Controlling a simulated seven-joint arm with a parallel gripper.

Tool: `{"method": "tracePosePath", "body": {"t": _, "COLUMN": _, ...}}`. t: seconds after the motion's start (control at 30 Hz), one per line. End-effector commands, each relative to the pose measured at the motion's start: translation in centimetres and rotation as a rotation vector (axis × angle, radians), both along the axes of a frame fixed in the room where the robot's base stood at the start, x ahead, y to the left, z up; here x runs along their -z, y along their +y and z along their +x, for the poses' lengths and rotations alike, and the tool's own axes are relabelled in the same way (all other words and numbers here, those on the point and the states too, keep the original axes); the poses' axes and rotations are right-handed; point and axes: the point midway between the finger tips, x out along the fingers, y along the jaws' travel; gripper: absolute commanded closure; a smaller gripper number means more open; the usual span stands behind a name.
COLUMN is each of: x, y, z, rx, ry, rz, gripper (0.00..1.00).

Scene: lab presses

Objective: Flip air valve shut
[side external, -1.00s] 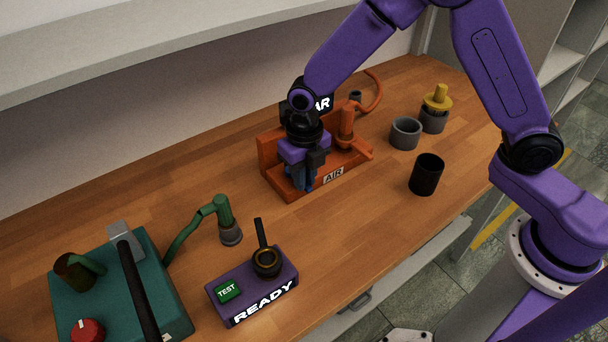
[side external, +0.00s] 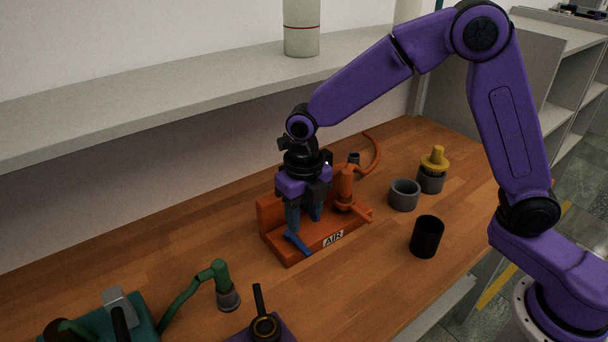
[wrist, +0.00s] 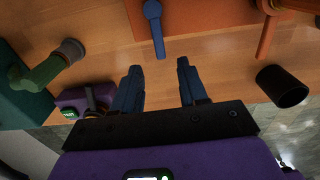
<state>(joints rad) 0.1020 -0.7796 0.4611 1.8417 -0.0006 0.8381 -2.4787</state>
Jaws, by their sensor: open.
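The blue valve handle (side external: 297,243) is on the front left of the orange base marked AIR (side external: 333,239). In the wrist view the handle (wrist: 156,30) runs from a round pivot at the top down past the base's edge (wrist: 190,27). My gripper (side external: 304,222) is above the base, just behind and above the handle. In the wrist view my gripper (wrist: 157,68) is open, with nothing between its fingers. The handle's end lies ahead of the finger gap and looks apart from both fingers. The gripper hides part of the base's back.
An orange fitting with a hose (side external: 345,188) stands right of my gripper. A black cup (side external: 426,237), a grey ring (side external: 404,196) and a yellow-topped piece (side external: 433,164) stand further right. A green fitting (side external: 221,280) and a purple box (wrist: 77,101) are to the left. A shelf (side external: 190,98) overhangs behind.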

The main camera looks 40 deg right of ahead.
Motion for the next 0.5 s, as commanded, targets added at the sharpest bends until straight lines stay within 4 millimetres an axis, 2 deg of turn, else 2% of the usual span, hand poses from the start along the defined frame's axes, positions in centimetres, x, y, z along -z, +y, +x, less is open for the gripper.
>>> {"method": "tracePosePath", "body": {"t": 0.03, "x": -1.3, "y": 0.1, "z": 0.1, "rx": -0.001, "ry": -0.005, "rz": 0.004, "gripper": 0.57}}
{"method": "tracePosePath", "body": {"t": 0.2, "x": -4.9, "y": 0.1, "z": 0.1, "rx": -0.001, "ry": -0.005, "rz": 0.004, "gripper": 0.57}}
{"method": "tracePosePath", "body": {"t": 0.4, "x": -8.3, "y": 0.0, "z": 0.1, "rx": -0.002, "ry": -0.004, "rz": 0.003, "gripper": 0.57}}
{"method": "tracePosePath", "body": {"t": 0.5, "x": -9.3, "y": 0.0, "z": 0.1, "rx": -0.001, "ry": -0.003, "rz": 0.001, "gripper": 0.57}}
